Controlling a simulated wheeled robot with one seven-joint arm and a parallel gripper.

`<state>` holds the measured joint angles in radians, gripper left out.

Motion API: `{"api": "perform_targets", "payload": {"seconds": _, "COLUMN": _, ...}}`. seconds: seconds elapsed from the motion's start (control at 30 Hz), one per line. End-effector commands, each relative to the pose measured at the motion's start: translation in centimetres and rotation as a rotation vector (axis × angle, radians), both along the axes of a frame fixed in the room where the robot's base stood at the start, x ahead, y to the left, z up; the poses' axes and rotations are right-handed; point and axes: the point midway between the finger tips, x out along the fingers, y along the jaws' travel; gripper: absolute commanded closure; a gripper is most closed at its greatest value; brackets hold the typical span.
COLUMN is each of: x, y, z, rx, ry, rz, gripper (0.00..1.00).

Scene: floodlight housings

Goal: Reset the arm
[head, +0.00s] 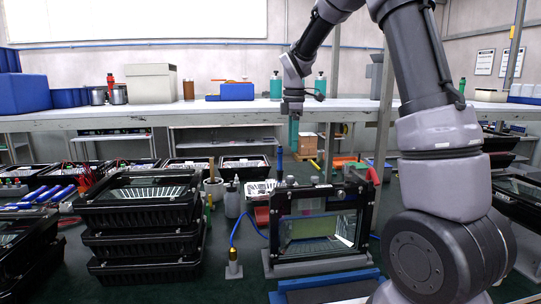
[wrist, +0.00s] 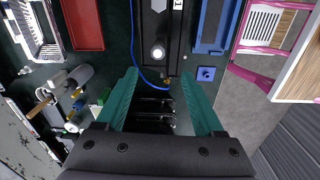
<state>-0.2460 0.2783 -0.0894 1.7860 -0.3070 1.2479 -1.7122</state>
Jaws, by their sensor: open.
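My arm (head: 412,60) rises at the right of the head view, bends over the top and comes down near the middle. My gripper (head: 294,135) hangs from it, pointing down in front of the far shelf edge. In the wrist view my gripper (wrist: 160,74) shows two teal fingers spread wide apart, with nothing between them. Below, well apart from the fingers, are the dark bench and a blue cable (wrist: 138,62). A black-framed floodlight housing (head: 320,222) stands upright in a fixture on the bench, below my gripper in the head view.
Stacked black housings (head: 140,240) stand at the left of the bench. Bottles and a grey cup (head: 232,200) stand near the middle. A blue tray (head: 325,284) lies in front. A long shelf (head: 220,108) with bins and bottles runs behind. A pink-framed object (wrist: 262,73) is at the wrist view's right.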

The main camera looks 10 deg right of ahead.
Motion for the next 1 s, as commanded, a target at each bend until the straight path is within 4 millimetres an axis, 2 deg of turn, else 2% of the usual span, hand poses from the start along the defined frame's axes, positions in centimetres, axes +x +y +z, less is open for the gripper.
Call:
{"api": "perform_targets", "payload": {"seconds": 0.17, "x": -4.2, "y": -1.6, "z": 4.6, "rx": 0.075, "ry": -0.084, "rz": -0.298, "gripper": 0.30}}
{"api": "perform_targets", "payload": {"seconds": 0.3, "x": -9.0, "y": -2.9, "z": 7.9, "rx": 0.170, "ry": -0.153, "rz": -0.618, "gripper": 0.30}}
{"api": "perform_targets", "payload": {"seconds": 0.5, "x": -16.0, "y": -4.3, "z": 10.5, "rx": 0.337, "ry": -0.220, "rz": -1.070, "gripper": 0.30}}
{"api": "perform_targets", "payload": {"seconds": 0.7, "x": -22.3, "y": -5.1, "z": 11.0, "rx": 0.529, "ry": -0.247, "rz": -1.481, "gripper": 0.30}}
{"api": "perform_targets", "payload": {"seconds": 0.8, "x": -24.4, "y": -5.3, "z": 10.8, "rx": 0.609, "ry": -0.246, "rz": -1.630, "gripper": 0.30}}
{"api": "perform_targets", "payload": {"seconds": 1.0, "x": -26.3, "y": -5.4, "z": 10.3, "rx": 0.692, "ry": -0.236, "rz": -1.779, "gripper": 0.30}}
